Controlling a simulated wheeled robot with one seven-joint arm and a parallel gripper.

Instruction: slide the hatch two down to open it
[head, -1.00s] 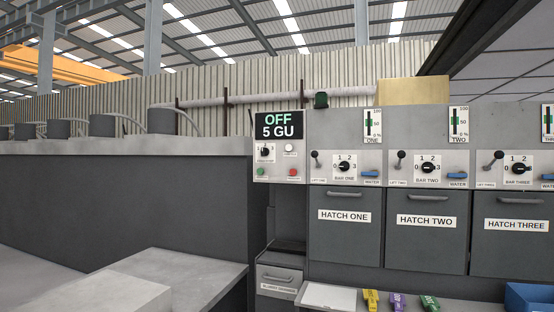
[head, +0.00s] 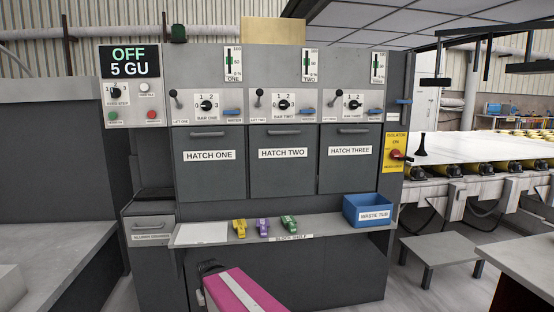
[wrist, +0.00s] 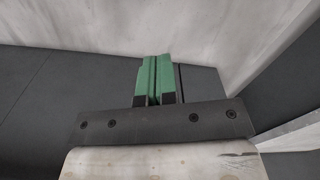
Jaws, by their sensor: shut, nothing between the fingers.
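Hatch two (head: 283,164) is a dark grey panel in the middle of the cabinet front in the head view, labelled HATCH TWO. It looks closed. Its bar handle (head: 282,129) runs across its top edge. My gripper (wrist: 156,76) shows in the wrist view with its green-tipped fingers together and nothing between them. It points at a pale wall or floor surface beside dark panels, and no hatch is recognisable there. In the head view only a pink part of my arm shows at the bottom, below the shelf; the fingers are out of that view.
Hatch one (head: 209,166) and hatch three (head: 349,161) flank hatch two. Below, a block shelf (head: 335,230) juts out, holding yellow, purple and green blocks and a blue waste tub (head: 367,210). A low grey stool (head: 440,252) stands at right.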

